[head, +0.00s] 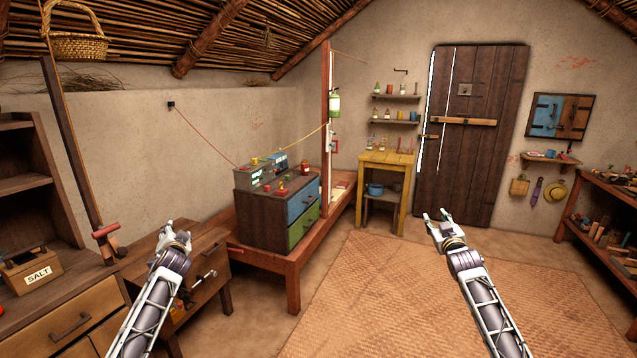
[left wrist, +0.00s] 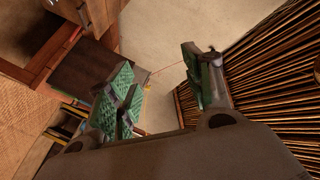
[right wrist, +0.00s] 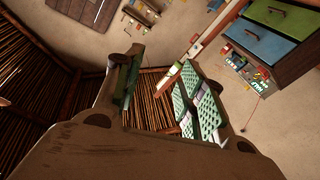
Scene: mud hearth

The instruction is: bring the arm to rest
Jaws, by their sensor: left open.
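My left gripper (head: 176,236) is raised in front of the small wooden drawer table at the left of the head view. In the left wrist view (left wrist: 158,88) its green-padded fingers stand well apart with nothing between them. My right gripper (head: 437,216) is raised over the far part of the woven mat, below the door in the head view. In the right wrist view (right wrist: 162,95) its fingers are also apart and empty. Both forearms reach up from the bottom of the head view.
A wooden cabinet with a salt box (head: 30,270) stands at the left. A drawer chest (head: 265,215) sits on a low red-brown bench behind the grippers. A yellow stand (head: 388,172) is at the back, a shelf (head: 610,205) at the right. The woven mat (head: 370,315) is clear.

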